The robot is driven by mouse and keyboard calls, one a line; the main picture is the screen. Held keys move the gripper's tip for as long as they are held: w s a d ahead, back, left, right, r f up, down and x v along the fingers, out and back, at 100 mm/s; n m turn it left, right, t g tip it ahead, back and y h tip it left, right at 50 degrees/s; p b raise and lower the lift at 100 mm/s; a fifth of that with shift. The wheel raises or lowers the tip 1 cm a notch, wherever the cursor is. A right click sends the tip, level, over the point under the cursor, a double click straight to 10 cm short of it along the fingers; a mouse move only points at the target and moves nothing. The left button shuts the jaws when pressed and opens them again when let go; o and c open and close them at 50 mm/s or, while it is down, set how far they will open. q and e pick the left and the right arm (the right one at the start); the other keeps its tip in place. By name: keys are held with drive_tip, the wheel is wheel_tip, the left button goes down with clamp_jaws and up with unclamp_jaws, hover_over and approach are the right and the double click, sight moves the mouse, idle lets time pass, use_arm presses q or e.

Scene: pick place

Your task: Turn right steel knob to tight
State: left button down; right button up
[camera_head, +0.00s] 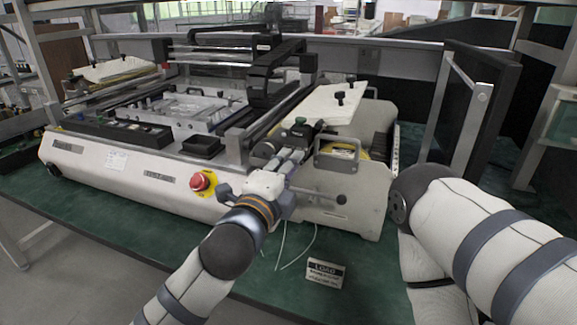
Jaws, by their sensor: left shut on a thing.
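A white benchtop machine (135,180) stands on a green table. My left gripper (296,152) reaches up and right from my left arm to the machine's right front part. It is shut on a knob there, between the front rail end and the right side housing. The fingers hide most of that knob, so I cannot see its steel face or how far it is turned. A dark fitting (300,128) shows just beyond the fingertips. My right arm fills the lower right, and its gripper is not in view.
A metal handle (337,160) and a black-tipped lever (341,199) sit just right of my left gripper. A red emergency button (199,182) is to its left. A LOAD sign (325,272) stands on the green table (225,290) in front. A dark framed panel (470,110) rises at right.

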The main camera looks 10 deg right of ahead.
use_arm(q)
drive_tip(key=m+b, duration=0.2)
drive_tip(key=m, duration=0.3)
drive_tip(key=shift+m, duration=0.4)
use_arm(e)
drive_tip(key=shift+g, duration=0.7)
drive_tip(key=s+f, duration=0.3)
use_arm(q)
drive_tip(key=c, duration=1.4)
unclamp_jaws()
drive_tip(key=v, duration=1.2)
drive_tip(key=shift+c, duration=0.2)
